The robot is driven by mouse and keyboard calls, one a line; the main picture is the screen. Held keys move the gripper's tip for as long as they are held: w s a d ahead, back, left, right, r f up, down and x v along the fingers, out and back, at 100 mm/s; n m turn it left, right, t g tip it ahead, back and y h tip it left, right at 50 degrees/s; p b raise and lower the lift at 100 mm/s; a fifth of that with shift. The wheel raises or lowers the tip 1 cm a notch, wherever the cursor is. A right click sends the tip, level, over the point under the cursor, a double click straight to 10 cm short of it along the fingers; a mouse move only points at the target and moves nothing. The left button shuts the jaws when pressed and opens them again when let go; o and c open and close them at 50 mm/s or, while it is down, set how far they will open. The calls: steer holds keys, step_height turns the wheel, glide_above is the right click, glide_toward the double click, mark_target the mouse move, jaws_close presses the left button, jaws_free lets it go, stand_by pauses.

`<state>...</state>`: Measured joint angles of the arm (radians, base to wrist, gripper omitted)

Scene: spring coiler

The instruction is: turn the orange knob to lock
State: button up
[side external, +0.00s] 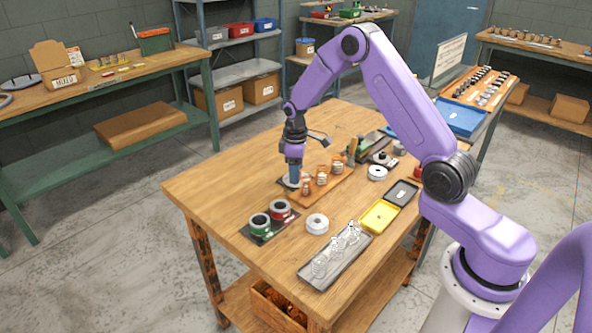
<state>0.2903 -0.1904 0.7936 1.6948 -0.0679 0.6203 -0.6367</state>
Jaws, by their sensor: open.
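My gripper (295,174) points straight down at the left end of a wooden board, low over a pale round part on a dark plate (284,184). Its fingers are open, but the gap between them is too small to see clearly. I cannot make out an orange knob for certain; it may be hidden behind the gripper or too small to tell. Several copper-orange coil-like pieces (322,175) stand in a row on the wooden board (330,187), just right of my gripper. I cannot tell whether the fingers touch anything.
A white round piece (317,224), a grey tray of springs (312,282) and a yellow tray (380,216) lie nearer the right. The table's left part is bare.

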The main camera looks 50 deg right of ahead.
steer(key=shift+f, duration=0.1)
jaws_close()
steer(key=shift+m, duration=0.4)
steer(key=m, duration=0.5)
steer(key=shift+m, duration=0.4)
steer(key=m, duration=0.4)
steer(key=shift+g, duration=0.3)
steer(key=shift+m, duration=1.6)
